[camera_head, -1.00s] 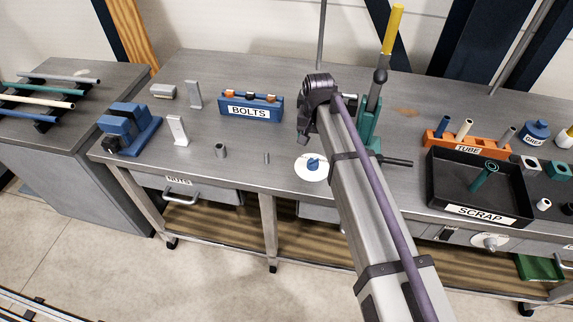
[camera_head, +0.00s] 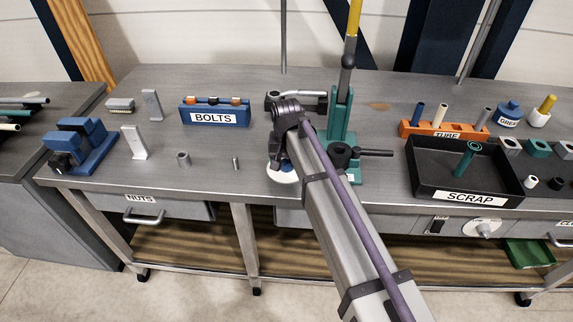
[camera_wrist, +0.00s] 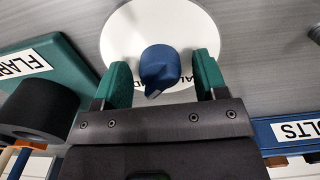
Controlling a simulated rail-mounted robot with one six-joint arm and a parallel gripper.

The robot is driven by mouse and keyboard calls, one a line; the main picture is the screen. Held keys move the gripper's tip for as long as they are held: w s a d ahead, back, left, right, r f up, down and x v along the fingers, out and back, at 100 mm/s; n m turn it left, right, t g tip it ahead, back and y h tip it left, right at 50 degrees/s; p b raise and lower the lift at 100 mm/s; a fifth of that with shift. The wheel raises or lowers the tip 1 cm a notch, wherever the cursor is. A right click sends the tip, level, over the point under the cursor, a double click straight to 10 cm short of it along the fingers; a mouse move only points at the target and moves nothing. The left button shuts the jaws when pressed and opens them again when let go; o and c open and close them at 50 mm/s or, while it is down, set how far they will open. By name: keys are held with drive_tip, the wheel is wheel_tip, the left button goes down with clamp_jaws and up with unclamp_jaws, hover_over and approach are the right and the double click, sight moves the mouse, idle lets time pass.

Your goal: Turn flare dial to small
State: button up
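The flare dial is a blue knob (camera_wrist: 160,66) with a pointed tip on a round white plate (camera_wrist: 190,22). In the wrist view the tip points toward my gripper, and the plate's lettering is mostly covered. My gripper (camera_wrist: 163,76) is open, with one green finger on each side of the knob and a gap on both sides. In the head view my gripper (camera_head: 277,160) is over the dial, and only part of the white plate (camera_head: 284,176) shows.
The blue BOLTS bin (camera_head: 215,114) is left of the arm. The black SCRAP tray (camera_head: 430,180) and orange TUBE rack (camera_head: 412,130) are on the right. A small grey cylinder (camera_head: 184,159) and a thin pin (camera_head: 236,163) stand on the bench front left.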

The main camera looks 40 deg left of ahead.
drive_tip(key=c, duration=0.9)
drive_tip(key=shift+o, duration=0.2)
drive_tip(key=shift+n, duration=0.5)
drive_tip(key=n, duration=0.3)
drive_tip(key=shift+n, duration=0.4)
drive_tip(key=n, duration=0.4)
drive_tip(key=shift+n, duration=0.3)
drive_tip(key=n, duration=0.8)
drive_tip(key=shift+n, duration=0.4)
